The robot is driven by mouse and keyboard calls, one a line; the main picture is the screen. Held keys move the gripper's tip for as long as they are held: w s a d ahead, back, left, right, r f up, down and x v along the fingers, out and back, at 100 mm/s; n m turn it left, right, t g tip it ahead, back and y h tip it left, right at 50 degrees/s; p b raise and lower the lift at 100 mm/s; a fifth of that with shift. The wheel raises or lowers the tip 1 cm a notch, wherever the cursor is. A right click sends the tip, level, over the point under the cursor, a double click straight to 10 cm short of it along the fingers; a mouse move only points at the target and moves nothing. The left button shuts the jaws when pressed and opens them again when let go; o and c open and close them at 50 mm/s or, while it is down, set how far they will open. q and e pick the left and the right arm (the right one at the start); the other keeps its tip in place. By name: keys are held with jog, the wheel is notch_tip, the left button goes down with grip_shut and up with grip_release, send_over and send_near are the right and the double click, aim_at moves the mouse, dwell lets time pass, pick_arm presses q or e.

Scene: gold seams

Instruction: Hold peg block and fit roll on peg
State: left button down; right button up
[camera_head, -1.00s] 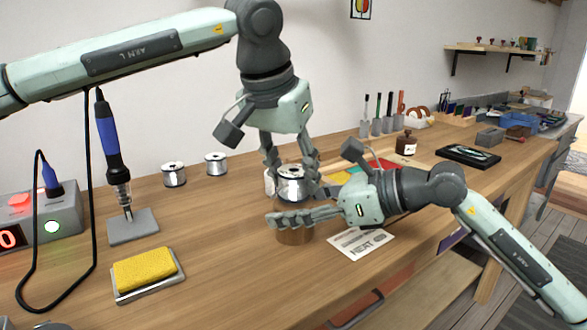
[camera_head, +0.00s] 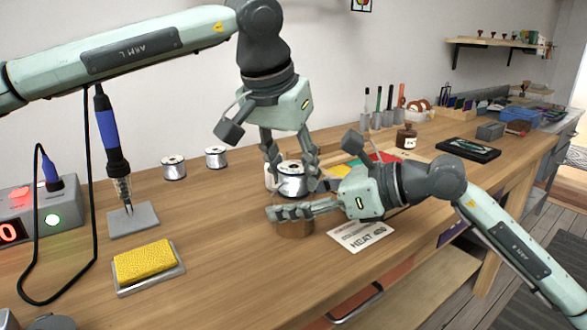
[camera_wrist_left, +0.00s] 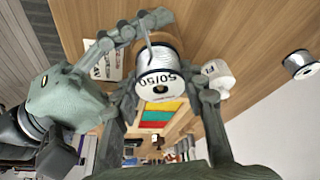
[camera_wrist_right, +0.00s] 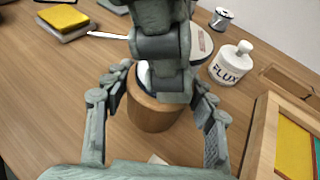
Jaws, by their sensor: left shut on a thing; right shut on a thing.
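My left gripper (camera_head: 290,165) is shut on a silver roll of wire (camera_head: 292,184) and holds it upright over a round wooden block (camera_head: 295,228). The roll's printed label shows in the left wrist view (camera_wrist_left: 160,85). A thin grey rod, possibly the peg, shows at the roll's far end there; whether it passes through the roll I cannot tell. My right gripper (camera_head: 275,213) is shut around the block, which stands on the bench. In the right wrist view the block (camera_wrist_right: 152,112) sits between the fingers, its top partly hidden by my left gripper.
A white flux bottle (camera_wrist_right: 230,63) stands close behind the block. Two more rolls (camera_head: 174,168) (camera_head: 216,157) stand near the wall. A yellow sponge (camera_head: 145,260) and soldering iron (camera_head: 110,140) are at left. A printed card (camera_head: 360,236) lies right of the block.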

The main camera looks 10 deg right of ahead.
pick_arm(q)
jog(key=shift+f, duration=0.25)
jog(key=shift+c, duration=1.6)
grip_release()
jog(key=shift+r, duration=3.5)
pick_arm(e)
jog(key=o, duration=1.4)
jog(key=shift+s+d, duration=0.1)
